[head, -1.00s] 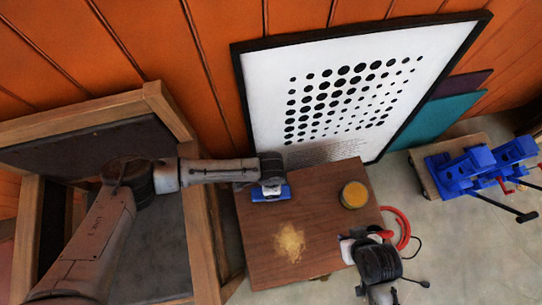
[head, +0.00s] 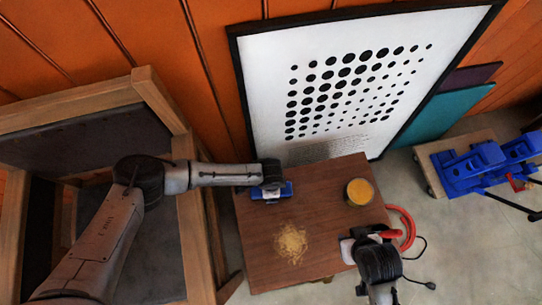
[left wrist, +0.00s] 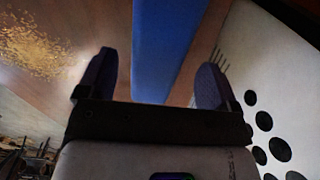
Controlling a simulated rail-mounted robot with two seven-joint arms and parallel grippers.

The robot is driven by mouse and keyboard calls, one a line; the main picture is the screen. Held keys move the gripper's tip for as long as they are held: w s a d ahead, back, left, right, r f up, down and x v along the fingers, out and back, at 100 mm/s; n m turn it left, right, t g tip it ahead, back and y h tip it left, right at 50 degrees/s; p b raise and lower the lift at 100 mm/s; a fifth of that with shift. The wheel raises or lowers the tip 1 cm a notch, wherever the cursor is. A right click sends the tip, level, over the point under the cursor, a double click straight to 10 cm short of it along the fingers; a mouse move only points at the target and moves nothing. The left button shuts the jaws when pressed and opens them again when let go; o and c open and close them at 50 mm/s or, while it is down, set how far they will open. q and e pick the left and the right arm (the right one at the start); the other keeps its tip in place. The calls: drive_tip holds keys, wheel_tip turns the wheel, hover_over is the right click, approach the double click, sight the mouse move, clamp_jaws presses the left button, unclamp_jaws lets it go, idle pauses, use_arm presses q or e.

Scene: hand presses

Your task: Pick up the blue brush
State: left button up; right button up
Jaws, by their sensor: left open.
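The blue brush (head: 286,189) lies on the brown wooden table near its back left corner. My left gripper (head: 271,188) is right over it in the head view and hides part of it. In the left wrist view the brush (left wrist: 168,45) runs between the two spread fingers of my left gripper (left wrist: 157,78). Gaps show on both sides, so the jaws are open and not clamped on it. My right gripper (head: 347,247) is over the table's front right edge, away from the brush; its jaws are too small to read.
A pile of yellowish shavings (head: 291,243) lies at the table's middle front. A round yellow-topped tin (head: 360,191) stands at right. A framed dotted poster (head: 350,90) leans behind the table. Blue presses (head: 470,168) and a red hose (head: 407,228) are farther right.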

use_arm(q)
wheel_tip(320, 180, down, 4)
drive_tip(key=shift+s+d+b, duration=0.1)
drive_tip(key=shift+s+b, duration=0.05)
drive_tip(key=shift+b, duration=0.9)
drive_tip(key=shift+r, duration=0.1)
drive_tip(key=shift+c, duration=0.5)
drive_tip(key=c, duration=1)
